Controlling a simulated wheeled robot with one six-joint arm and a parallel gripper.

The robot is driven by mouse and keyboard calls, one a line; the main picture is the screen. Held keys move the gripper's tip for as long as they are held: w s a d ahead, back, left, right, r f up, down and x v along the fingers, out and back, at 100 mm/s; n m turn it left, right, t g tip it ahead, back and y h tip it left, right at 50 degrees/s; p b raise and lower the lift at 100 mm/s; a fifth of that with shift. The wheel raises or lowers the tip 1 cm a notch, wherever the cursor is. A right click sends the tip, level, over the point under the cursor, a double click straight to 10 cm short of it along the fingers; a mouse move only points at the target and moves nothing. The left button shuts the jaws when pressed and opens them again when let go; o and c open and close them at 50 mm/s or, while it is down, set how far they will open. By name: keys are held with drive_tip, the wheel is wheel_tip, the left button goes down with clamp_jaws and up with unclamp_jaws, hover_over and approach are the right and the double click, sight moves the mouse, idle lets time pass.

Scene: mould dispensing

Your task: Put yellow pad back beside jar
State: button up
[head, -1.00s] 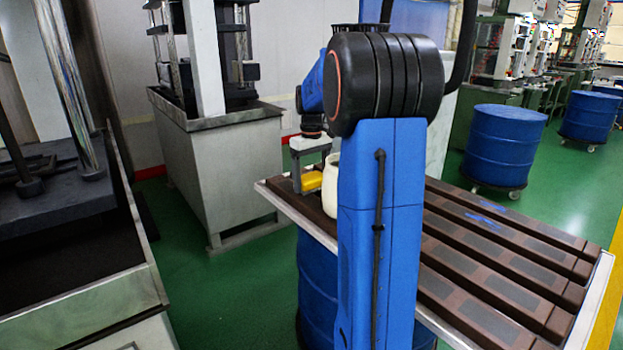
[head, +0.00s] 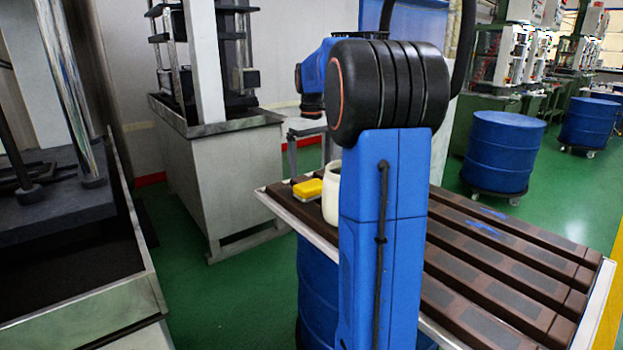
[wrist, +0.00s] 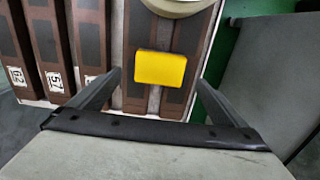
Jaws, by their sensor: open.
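The yellow pad (head: 308,188) lies flat on a brown slat at the left end of the table, right beside the white jar (head: 331,194). In the wrist view the pad (wrist: 161,69) lies on the slat just below the jar (wrist: 178,5), of which only the lower rim shows. My gripper (head: 306,135) is above the pad and clear of it in the head view. In the wrist view its two fingers (wrist: 158,85) are spread wide on either side of the pad, with nothing between them. The jar is partly hidden behind my arm in the head view.
The table (head: 520,285) carries several brown slats and has a pale metal edge. Blue drums (head: 502,148) stand on the green floor behind it. A grey press (head: 220,170) stands at the back left, with another machine (head: 70,230) at the near left.

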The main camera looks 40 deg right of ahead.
sight(311, 185)
wheel_tip(311, 185, up, 4)
drive_tip(key=s+a+f+t, duration=0.1)
drive_tip(key=s+a+f, duration=0.1)
drive_tip(key=s+a, duration=0.6)
drive_tip(key=s+a+f+t, duration=0.1)
drive_tip(key=s+a, duration=0.3)
drive_tip(key=a, duration=0.8)
drive_tip(key=s+a+f+t, duration=0.1)
drive_tip(key=s+a+f, duration=0.4)
drive_tip(key=s, duration=0.3)
drive_tip(key=s+a+f+t, duration=0.1)
drive_tip(key=s+a+f, duration=0.4)
drive_tip(key=s+f, duration=0.3)
drive_tip(key=shift+s+a+f+n+t, duration=0.2)
drive_tip(key=shift+n+t, duration=0.1)
drive_tip(key=shift+t, duration=0.1)
